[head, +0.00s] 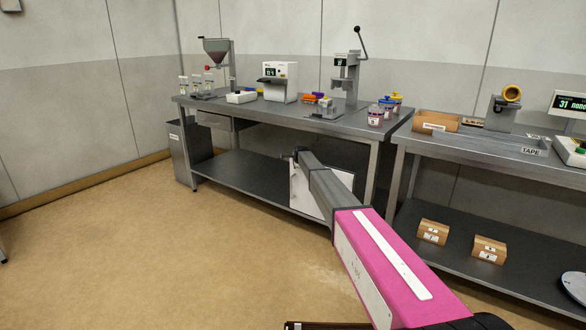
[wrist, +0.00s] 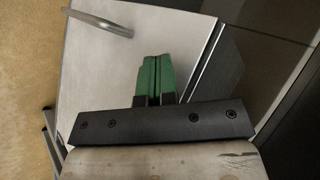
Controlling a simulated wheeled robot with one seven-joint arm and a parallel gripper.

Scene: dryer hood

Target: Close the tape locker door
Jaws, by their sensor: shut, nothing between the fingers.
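The locker door is a pale flat panel (wrist: 95,65) with a metal bar handle (wrist: 103,22) near its top in the wrist view. In the head view, a white panel (head: 302,192) shows under the bench, partly hidden behind my arm. My gripper (wrist: 155,58) has green fingers, shut together and empty. They lie over the panel face, below and right of the handle; I cannot tell whether they touch it. A dark gap and grey surface lie beyond the panel's right edge. How far the door stands open is unclear.
The left bench (head: 375,128) carries several machines and jars. The right bench (head: 480,142) has a TAPE label, a tape roll (head: 511,92) and an open box (head: 437,121); small cartons (head: 433,231) sit on its lower shelf. A dark bin (head: 190,145) stands left. The floor at left is clear.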

